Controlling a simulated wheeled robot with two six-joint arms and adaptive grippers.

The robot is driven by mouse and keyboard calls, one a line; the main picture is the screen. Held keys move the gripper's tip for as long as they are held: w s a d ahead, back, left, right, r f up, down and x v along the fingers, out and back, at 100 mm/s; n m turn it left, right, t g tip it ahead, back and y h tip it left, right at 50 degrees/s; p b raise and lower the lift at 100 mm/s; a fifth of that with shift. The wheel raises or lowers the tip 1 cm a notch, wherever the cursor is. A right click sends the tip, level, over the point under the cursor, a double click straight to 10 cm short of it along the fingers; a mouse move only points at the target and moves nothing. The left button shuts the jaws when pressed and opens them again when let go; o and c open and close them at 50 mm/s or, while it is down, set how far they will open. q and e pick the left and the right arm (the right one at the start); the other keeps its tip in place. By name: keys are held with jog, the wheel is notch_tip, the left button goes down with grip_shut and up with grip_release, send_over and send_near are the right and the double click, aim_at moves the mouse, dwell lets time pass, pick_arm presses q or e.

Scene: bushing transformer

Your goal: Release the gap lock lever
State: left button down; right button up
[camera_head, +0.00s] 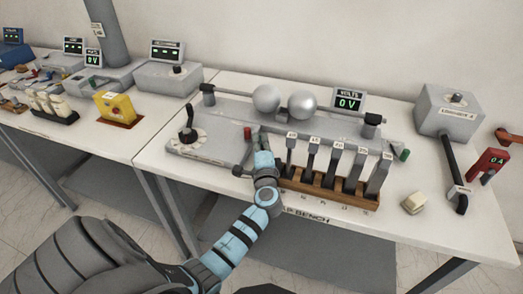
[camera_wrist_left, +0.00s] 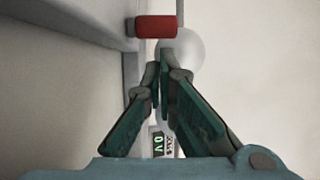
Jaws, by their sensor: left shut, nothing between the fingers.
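A small red grip (camera_head: 247,133), which looks like the end of the gap lock lever, stands on the grey sphere-gap base (camera_head: 205,150). In the left wrist view the red grip (camera_wrist_left: 155,26) lies crosswise just beyond my fingertips, a little to their left. My left gripper (camera_head: 248,146) is low over the front of the base, close to the red grip. Its fingers (camera_wrist_left: 168,48) are shut with nothing between them. I cannot tell whether they touch the grip. The rest of the lever is mostly hidden. My right gripper is not in view.
Two metal spheres (camera_head: 267,98) sit on the rod behind. A wooden rack (camera_head: 325,190) of upright grey bars stands just right of my gripper. A black-knobbed lever (camera_head: 188,126) is at the base's left. A voltmeter (camera_head: 348,101) reads 0 V.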

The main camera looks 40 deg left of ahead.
pick_arm(q)
jog(key=shift+w+a, duration=0.35)
jog(key=shift+w, duration=0.1)
jog(key=shift+s+a, duration=0.1)
jog(key=shift+s, duration=0.05)
jog(key=s+m+t+h, duration=0.1)
jog(key=s+a+m+t+h+p, duration=0.1)
jog(key=h, duration=0.1)
jog(key=shift+s+a+m+t, duration=0.15)
jog(key=shift+a+m+t, duration=0.15)
jog(key=shift+m, duration=0.1)
jog(key=shift+s+a, duration=0.2)
jog(key=shift+w+d, duration=0.1)
jog(key=shift+d, duration=0.1)
